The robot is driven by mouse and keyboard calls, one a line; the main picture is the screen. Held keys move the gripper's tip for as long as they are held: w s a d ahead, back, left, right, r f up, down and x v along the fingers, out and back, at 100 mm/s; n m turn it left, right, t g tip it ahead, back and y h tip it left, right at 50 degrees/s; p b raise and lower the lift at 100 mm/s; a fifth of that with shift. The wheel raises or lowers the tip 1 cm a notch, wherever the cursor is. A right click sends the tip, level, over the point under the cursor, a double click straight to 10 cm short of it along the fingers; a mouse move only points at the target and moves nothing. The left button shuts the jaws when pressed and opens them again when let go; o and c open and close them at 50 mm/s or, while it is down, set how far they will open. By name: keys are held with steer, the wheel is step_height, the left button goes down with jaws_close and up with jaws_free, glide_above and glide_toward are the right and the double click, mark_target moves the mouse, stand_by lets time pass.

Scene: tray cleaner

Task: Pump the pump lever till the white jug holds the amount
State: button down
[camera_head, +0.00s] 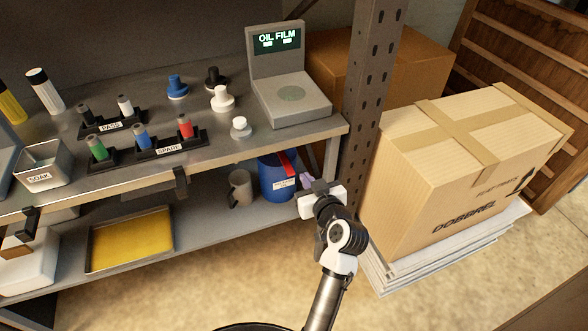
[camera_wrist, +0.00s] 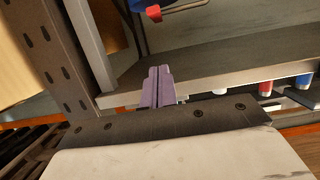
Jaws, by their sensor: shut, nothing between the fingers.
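A blue drum (camera_head: 275,183) with a white label stands on the lower shelf at its right end. Its red pump lever (camera_head: 287,162) slants across the top. A greyish-white jug (camera_head: 240,187) with a handle stands just left of the drum; I cannot see how full it is. My gripper (camera_head: 306,178) is just right of the drum, close to the lever, its purple fingers shut and empty. In the wrist view the shut fingers (camera_wrist: 158,72) point toward the shelf, and a red piece, probably the lever (camera_wrist: 140,5), shows at the top edge, apart from them.
A perforated upright post (camera_head: 368,100) and a large cardboard box (camera_head: 460,180) stand right of my gripper. The upper shelf edge (camera_head: 230,165) runs above the jug. A yellow tray (camera_head: 130,240) lies farther left on the lower shelf. A screen reads OIL FILM (camera_head: 279,40).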

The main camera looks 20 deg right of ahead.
steer(key=p, duration=0.3)
glide_above(294, 172)
steer(key=v, duration=0.2)
step_height(294, 172, down, 2)
steer(key=f, duration=0.5)
steer(key=shift+w+a, duration=0.2)
steer(key=shift+a, duration=0.1)
